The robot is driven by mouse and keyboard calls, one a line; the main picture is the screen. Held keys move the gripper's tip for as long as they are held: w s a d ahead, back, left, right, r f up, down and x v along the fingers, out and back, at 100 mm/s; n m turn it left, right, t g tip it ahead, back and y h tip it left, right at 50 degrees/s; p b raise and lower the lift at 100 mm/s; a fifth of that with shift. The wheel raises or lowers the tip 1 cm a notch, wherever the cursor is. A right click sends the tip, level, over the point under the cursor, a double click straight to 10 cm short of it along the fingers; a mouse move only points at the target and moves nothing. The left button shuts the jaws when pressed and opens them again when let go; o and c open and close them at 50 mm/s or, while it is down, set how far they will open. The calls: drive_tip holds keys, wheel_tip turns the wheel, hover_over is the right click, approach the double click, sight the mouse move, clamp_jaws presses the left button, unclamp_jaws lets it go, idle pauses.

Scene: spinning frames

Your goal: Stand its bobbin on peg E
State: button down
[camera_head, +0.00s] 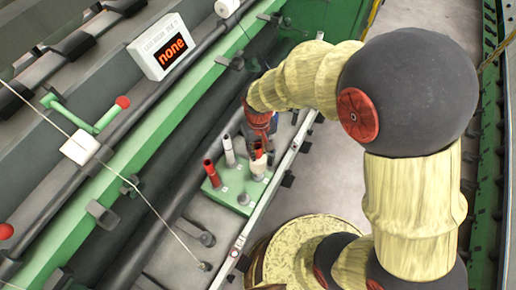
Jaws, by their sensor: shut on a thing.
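A green block (233,196) lies low in the middle of the picture, with small white tags on it. A red upright tube (211,173) and a white upright tube (228,149) stand at its left and back; which are bobbins or bare pegs is too small to tell. My gripper (259,146) points down over the block's right side, at a cream bobbin with a red top (258,167). It is shut on this bobbin, which looks near upright. I cannot tell whether the bobbin touches the block. The fingers are partly hidden, and I cannot read the letter E.
Dark rollers and a pale rail flank the block. Open grey floor lies at right.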

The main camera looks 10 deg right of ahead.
drive_tip(key=shift+f+b, duration=0.95)
drive_tip(key=shift+f, duration=1.25)
drive_tip(key=c, duration=1.5)
unclamp_jaws()
drive_tip(key=shift+c, duration=0.2)
drive_tip(key=shift+o, duration=0.3)
wheel_tip(320, 180, up, 12)
drive_tip(key=shift+d+f, duration=0.1)
